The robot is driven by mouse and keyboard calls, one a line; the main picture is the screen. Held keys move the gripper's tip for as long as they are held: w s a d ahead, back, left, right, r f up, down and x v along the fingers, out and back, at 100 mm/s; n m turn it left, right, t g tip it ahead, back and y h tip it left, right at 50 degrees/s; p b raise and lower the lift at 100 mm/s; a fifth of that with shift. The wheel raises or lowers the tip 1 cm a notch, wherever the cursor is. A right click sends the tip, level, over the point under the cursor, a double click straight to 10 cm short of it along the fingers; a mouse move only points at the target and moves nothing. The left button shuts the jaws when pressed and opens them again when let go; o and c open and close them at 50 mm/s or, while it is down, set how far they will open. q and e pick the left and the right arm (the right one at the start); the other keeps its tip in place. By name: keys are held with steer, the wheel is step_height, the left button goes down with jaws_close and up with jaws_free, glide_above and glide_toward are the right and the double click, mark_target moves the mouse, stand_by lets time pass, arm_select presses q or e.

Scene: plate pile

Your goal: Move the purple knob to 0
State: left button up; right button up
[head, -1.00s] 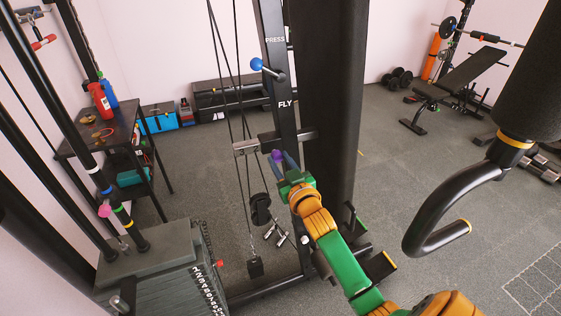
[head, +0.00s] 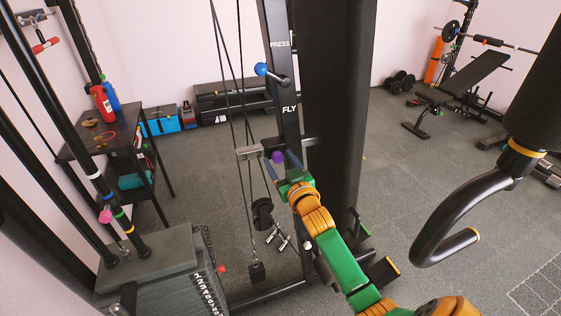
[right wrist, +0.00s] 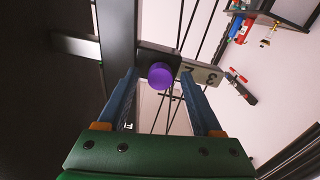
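The purple knob (head: 278,157) is a round knob on the dark crossbar of the cable machine's upright. It also shows in the right wrist view (right wrist: 161,76), straight ahead. My right gripper (head: 280,162) is at the knob, with its blue fingers apart. In the right wrist view the fingers (right wrist: 159,80) stand on either side of the knob, with a gap to each. The grey number plate (right wrist: 202,73) beside the knob shows a 2 and a 3; a 0 is not visible. My left gripper is not in view.
A blue knob (head: 262,69) sits higher on the same upright, near the PRESS and FLY labels. Cables hang left of it. A weight stack (head: 165,285) stands front left. A black padded handle (head: 450,220) is at the right. The floor beyond is mostly open.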

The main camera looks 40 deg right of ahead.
steer(key=v, duration=0.7)
steer(key=shift+b, duration=0.45)
